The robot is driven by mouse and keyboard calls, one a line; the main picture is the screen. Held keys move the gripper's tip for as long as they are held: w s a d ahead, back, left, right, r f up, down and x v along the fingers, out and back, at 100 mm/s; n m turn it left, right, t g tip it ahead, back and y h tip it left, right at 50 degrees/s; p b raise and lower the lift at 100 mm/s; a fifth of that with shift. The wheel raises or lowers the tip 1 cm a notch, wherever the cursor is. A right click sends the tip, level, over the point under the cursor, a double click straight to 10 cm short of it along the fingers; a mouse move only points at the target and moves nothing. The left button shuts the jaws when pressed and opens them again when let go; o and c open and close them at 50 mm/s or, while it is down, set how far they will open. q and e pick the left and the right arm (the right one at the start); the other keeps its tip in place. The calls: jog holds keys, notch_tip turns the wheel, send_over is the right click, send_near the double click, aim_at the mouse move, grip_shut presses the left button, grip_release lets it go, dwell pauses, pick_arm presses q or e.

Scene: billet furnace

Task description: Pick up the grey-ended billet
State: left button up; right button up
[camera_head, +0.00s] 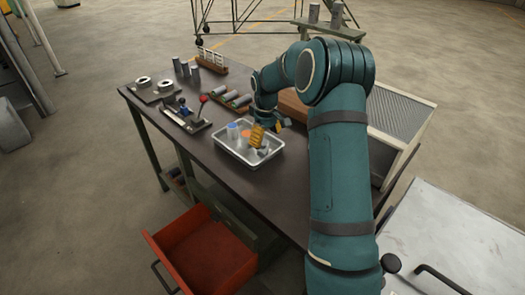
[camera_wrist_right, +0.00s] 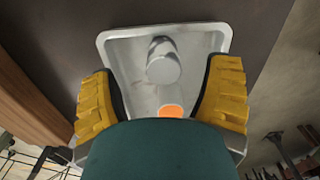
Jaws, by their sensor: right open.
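The grey-ended billet (camera_wrist_right: 163,64) stands in a shallow metal tray, with its plain grey end facing the camera in the right wrist view. An orange-ended billet (camera_wrist_right: 172,110) is nearer the palm, partly hidden by my own wrist. In the head view, my right gripper (camera_head: 266,137) is over the right part of the tray (camera_head: 231,154). Its yellow fingers are open, spread to either side of the billets in the wrist view, with nothing gripped. A blue-ended billet (camera_head: 232,129) stands at the tray's left. My left gripper is out of view.
The dark table (camera_head: 150,98) also holds a lever box (camera_head: 186,117), a fixture with two rings (camera_head: 154,88), grey cylinders (camera_head: 184,68) and a rack of cylinders (camera_head: 232,99). An open red drawer (camera_head: 205,255) juts out at the front.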

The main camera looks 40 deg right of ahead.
aim_at(263, 142)
jog(key=shift+w+a+f+b, duration=0.1)
jog(key=shift+w+f+b, duration=0.15)
jog(key=shift+f, duration=0.8)
jog(key=shift+w+a+f+b, duration=0.1)
jog(key=shift+f+b, duration=0.2)
jog(key=shift+f, duration=0.75)
jog(key=shift+w+f+b, duration=0.2)
jog(key=shift+f+b, duration=0.05)
jog(key=shift+f, duration=0.8)
jog(key=c, duration=1.3)
jog(key=shift+r, duration=0.15)
grip_shut()
jog(key=shift+r, duration=0.1)
